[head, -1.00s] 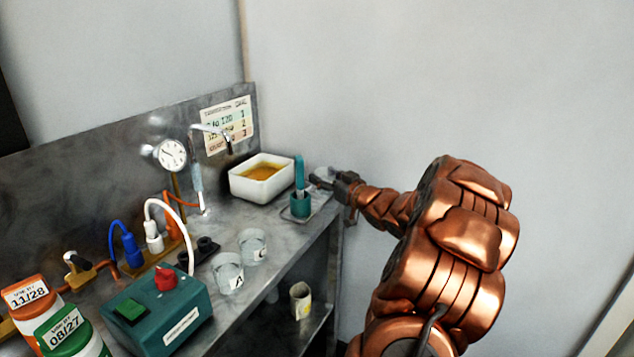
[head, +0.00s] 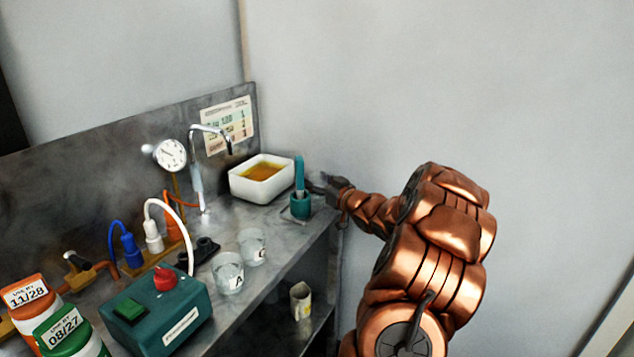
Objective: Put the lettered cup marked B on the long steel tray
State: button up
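My gripper (head: 316,184) is at the far right end of the steel bench, just right of a teal holder. It is small and dark in the view, and I cannot tell whether its fingers are open or shut or hold anything. Two clear cups stand on the bench: the cup marked A (head: 229,274) and, behind it, the cup marked C (head: 252,247). I cannot make out a cup marked B. A thin flat plate edge (head: 288,214) shows under the teal holder; I cannot tell whether it is the long steel tray.
The teal holder (head: 300,207) with an upright handle stands beside a white tub (head: 262,180) of amber liquid. A teal control box (head: 157,312), tubes and a gauge (head: 170,154) crowd the left.

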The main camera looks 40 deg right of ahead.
jog(key=o, duration=0.4)
jog(key=shift+r, duration=0.15)
jog(key=shift+s+a, duration=0.2)
jog(key=shift+s, duration=1.8)
jog(key=shift+s+a, duration=0.2)
jog(key=shift+s, duration=1.75)
jog(key=shift+s+a, duration=0.2)
jog(key=shift+s, duration=1.8)
jog(key=shift+a, duration=0.1)
